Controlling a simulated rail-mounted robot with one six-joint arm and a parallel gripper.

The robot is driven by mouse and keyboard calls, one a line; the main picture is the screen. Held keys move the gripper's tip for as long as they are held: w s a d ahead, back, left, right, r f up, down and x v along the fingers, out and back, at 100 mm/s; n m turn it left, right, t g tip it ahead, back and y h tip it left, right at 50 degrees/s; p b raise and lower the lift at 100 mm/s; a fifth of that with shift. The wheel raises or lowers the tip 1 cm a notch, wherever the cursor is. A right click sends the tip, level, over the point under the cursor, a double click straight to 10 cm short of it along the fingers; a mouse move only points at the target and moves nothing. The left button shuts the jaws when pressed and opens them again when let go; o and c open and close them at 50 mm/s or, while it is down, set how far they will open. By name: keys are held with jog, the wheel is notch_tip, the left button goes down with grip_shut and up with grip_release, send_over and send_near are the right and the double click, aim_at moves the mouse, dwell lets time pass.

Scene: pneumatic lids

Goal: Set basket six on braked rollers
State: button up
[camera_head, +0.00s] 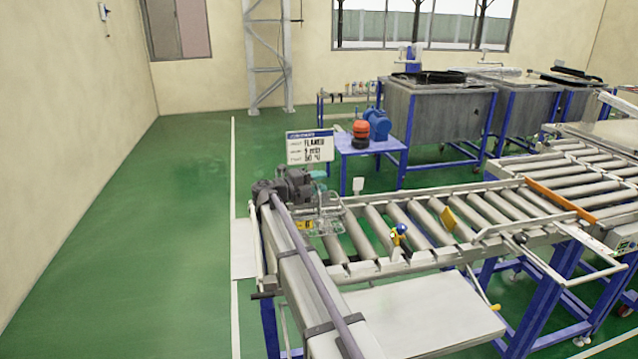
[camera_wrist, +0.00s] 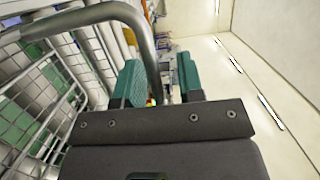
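A wire basket (camera_head: 322,222) is at the left end of the roller conveyor (camera_head: 375,232), beside my gripper (camera_head: 300,195). In the wrist view its mesh (camera_wrist: 62,85) fills the left side, and its thick grey handle (camera_wrist: 100,13) arches across the top and down between the teal fingers. My gripper (camera_wrist: 160,82) is open, with a visible gap between the handle and the right finger. The handle's lower end is hidden behind the gripper body. No number is legible on the basket, and which rollers are braked cannot be told.
An orange bar (camera_head: 560,200) crosses the rollers farther right. A sign (camera_head: 310,147) stands behind the gripper. Metal tanks (camera_head: 435,125) are at the back. Green floor at left is clear.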

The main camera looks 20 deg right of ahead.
jog(key=shift+r, duration=0.1)
jog(key=a, duration=1.2)
